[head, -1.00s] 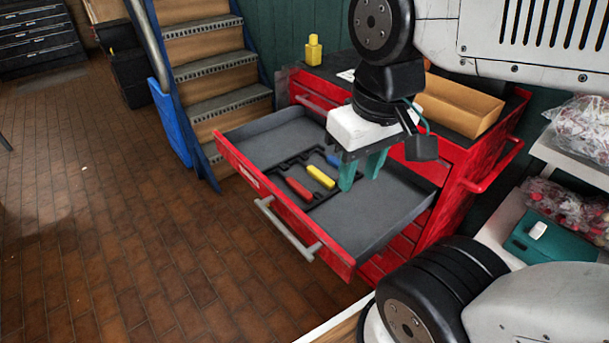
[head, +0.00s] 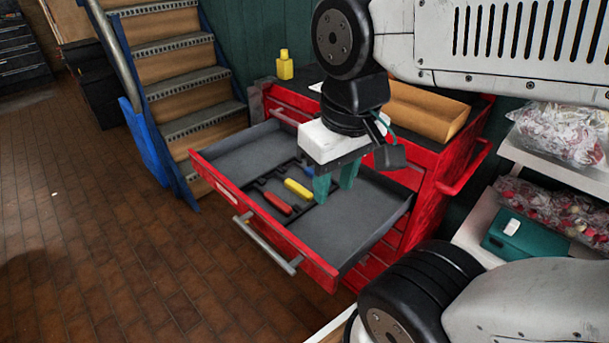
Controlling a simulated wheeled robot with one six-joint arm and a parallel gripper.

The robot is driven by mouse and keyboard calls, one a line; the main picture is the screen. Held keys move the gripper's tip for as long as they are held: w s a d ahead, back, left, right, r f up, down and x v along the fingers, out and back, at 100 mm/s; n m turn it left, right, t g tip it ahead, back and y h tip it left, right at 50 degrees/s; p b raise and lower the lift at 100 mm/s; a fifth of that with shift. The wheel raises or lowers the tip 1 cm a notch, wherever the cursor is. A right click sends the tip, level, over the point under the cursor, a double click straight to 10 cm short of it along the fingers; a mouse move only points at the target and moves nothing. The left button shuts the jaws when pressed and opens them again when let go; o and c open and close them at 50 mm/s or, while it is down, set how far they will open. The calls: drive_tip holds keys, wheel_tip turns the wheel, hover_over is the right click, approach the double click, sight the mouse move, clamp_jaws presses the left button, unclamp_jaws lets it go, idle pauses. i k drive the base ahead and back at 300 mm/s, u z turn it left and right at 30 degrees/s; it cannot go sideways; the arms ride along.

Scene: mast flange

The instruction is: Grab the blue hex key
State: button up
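The blue hex key (head: 309,173) lies at the far end of a black tool holder (head: 262,184) in the open red drawer (head: 351,225). Only a small blue part shows; my gripper hides the rest. A yellow-handled tool (head: 298,189) and a red-handled tool (head: 278,203) lie beside it in the same holder. My gripper (head: 334,192) points down over the drawer, just right of the hex key. Its two teal fingers are spread apart with nothing visible between them. I cannot tell how far the fingertips are above the drawer floor.
The red cabinet (head: 424,187) carries a cardboard tray (head: 425,108) and a yellow bottle (head: 285,65) on top. The drawer's raised walls surround the tools. Stairs (head: 195,88) stand behind left. Shelves with bagged goods (head: 560,130) are at right. The brown floor at left is clear.

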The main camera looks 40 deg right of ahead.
sight(308, 171)
drive_tip(key=k, duration=1)
drive_tip(key=u, duration=1.45)
drive_tip(key=i, duration=1.25)
drive_tip(key=z, duration=2.35)
drive_tip(key=i, duration=0.5)
drive_tip(key=u, duration=0.05)
